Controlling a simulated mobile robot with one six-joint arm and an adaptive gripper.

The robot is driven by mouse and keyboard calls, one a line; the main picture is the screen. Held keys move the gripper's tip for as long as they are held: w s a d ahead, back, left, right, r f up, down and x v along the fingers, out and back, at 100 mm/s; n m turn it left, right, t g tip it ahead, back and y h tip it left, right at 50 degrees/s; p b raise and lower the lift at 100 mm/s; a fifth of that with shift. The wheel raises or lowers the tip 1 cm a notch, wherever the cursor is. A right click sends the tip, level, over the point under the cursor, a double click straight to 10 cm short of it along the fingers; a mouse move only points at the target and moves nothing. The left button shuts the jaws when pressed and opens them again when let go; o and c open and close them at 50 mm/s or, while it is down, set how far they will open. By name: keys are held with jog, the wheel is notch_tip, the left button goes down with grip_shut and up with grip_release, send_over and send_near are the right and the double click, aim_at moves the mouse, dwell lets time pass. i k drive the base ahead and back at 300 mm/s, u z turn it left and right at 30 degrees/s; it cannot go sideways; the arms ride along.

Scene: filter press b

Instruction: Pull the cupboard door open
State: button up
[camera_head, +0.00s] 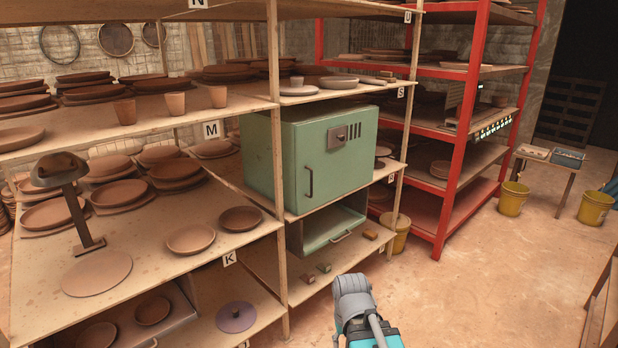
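A green metal cupboard (270,165) stands on the middle shelf, near the centre of the head view. Its door (330,165) looks shut and faces right and toward me. A dark vertical handle (310,182) is at the door's lower left. A grey latch or lock plate (337,137) and dark vent slots are near its top. Part of my arm, grey and teal, shows at the bottom centre, below and apart from the cupboard. My gripper's fingers cannot be made out, so whether it is open or shut is not shown.
A wooden shelf post (276,130) stands left of the door. An open green box (330,228) sits on the shelf below. A red rack (462,150) and yellow buckets (513,198) are to the right. The floor (450,280) in front is mostly clear.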

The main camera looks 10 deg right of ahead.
aim_at(323, 175)
jog(key=u, duration=0.05)
jog(key=i, duration=0.9)
jog(key=z, duration=0.05)
